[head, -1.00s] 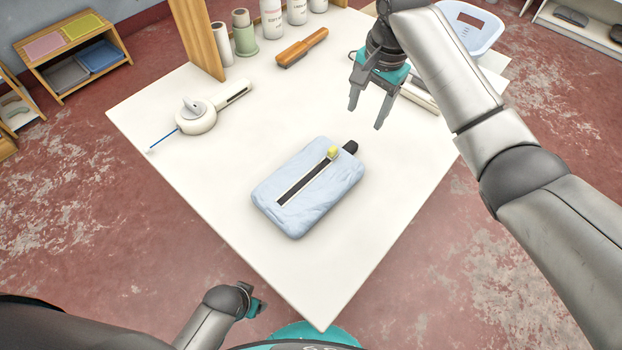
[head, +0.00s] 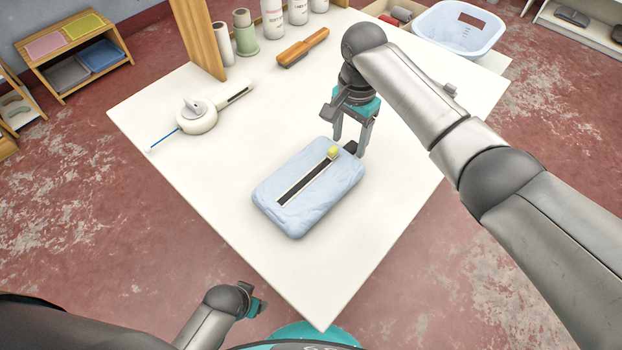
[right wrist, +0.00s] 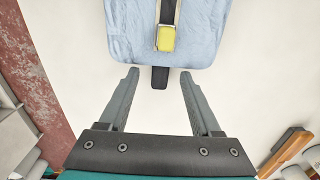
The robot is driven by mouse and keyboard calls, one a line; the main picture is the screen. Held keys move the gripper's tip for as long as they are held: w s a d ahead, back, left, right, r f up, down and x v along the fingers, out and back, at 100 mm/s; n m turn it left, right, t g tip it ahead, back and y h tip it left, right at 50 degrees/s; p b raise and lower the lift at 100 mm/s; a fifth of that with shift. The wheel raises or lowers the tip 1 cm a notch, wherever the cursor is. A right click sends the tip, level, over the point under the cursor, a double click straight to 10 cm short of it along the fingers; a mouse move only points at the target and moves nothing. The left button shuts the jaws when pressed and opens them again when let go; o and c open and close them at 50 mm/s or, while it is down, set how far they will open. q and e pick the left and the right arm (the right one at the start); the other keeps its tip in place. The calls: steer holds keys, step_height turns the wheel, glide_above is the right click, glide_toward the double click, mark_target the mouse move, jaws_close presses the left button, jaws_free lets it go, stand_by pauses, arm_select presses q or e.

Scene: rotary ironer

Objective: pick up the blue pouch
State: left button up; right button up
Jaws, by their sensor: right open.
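The blue pouch (head: 308,205) lies flat on the white table (head: 230,160). It has a dark zipper strip with a yellow pull (head: 333,152) and a black tab (head: 350,147) at its far right end. My right gripper (head: 348,148) is open at that end, its fingers pointing down near the tab. In the right wrist view, the pouch (right wrist: 200,35) is ahead of the fingertips (right wrist: 159,72), and the black tab (right wrist: 160,78) lies between them in the picture; no contact shows. My left gripper (head: 254,300) is low, off the table's near edge, its jaw state unclear.
A white tool with a blue tip (head: 196,117) lies at the left. An orange-handled brush (head: 302,48), a green spool (head: 244,35) and several bottles stand or lie at the back. The table around the pouch is clear.

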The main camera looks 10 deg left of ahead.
steer(key=shift+f, duration=1.2)
jaws_close()
